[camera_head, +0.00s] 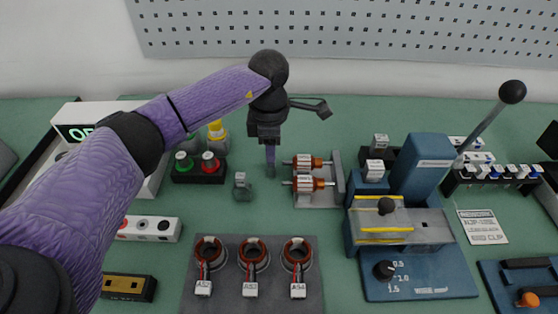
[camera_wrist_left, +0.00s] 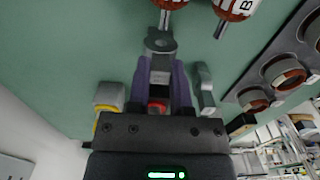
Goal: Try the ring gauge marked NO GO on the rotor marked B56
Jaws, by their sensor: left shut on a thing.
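My left gripper (camera_head: 270,160) points down left of the rotors. In the left wrist view its purple fingers (camera_wrist_left: 160,85) are shut on a grey ring gauge (camera_wrist_left: 160,42), whose marking I cannot read. The gauge's ring lies close to the shaft end of the back rotor (camera_head: 306,162); I cannot tell whether they touch. The front rotor (camera_head: 304,183) lies parallel on the same grey holder (camera_head: 338,176); its label shows a B in the left wrist view (camera_wrist_left: 238,8), the rest cut off. A second grey gauge (camera_head: 242,188) stands on the table, left of the rotors. My right gripper is not in view.
Three copper-wound stators (camera_head: 253,252) sit on a dark plate in front. A blue lever press (camera_head: 415,250) stands right. Clear green table lies between gauge and stators.

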